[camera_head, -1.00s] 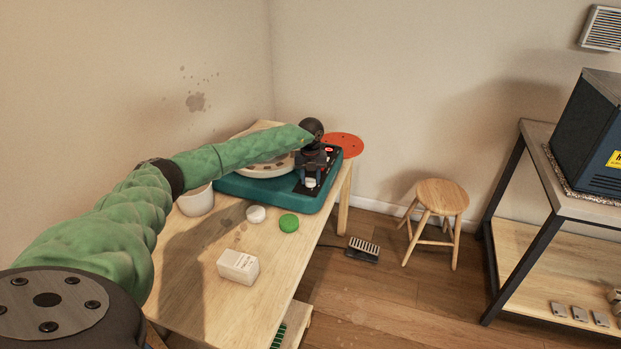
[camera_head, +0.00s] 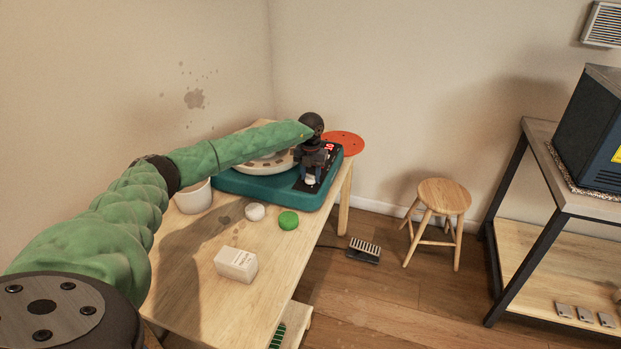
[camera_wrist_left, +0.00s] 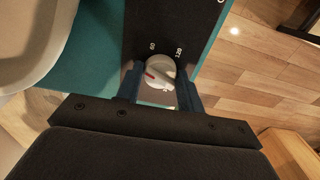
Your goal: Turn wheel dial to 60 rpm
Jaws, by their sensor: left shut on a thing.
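The white wheel dial (camera_wrist_left: 160,70) sits on the black control panel (camera_wrist_left: 150,22) of the teal pottery wheel (camera_head: 255,187). In the left wrist view its ridge has a red mark at the left end. The printed 60 and 120 stand above the dial, and the red mark points left, off the 60. My left gripper (camera_head: 311,177) reaches down over the panel and is shut on the dial, one finger on each side. In the head view the gripper partly hides the dial. A red display (camera_head: 329,147) is lit on the panel; its digits are too small to read surely. My right gripper is out of view.
On the wooden table (camera_head: 210,300) are a white pot (camera_head: 194,197), a white lid (camera_head: 255,212), a green lid (camera_head: 288,220) and a pale block (camera_head: 236,264). A foot pedal (camera_head: 362,250) and stool (camera_head: 442,198) stand on the floor. A shelf with a kiln is at right.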

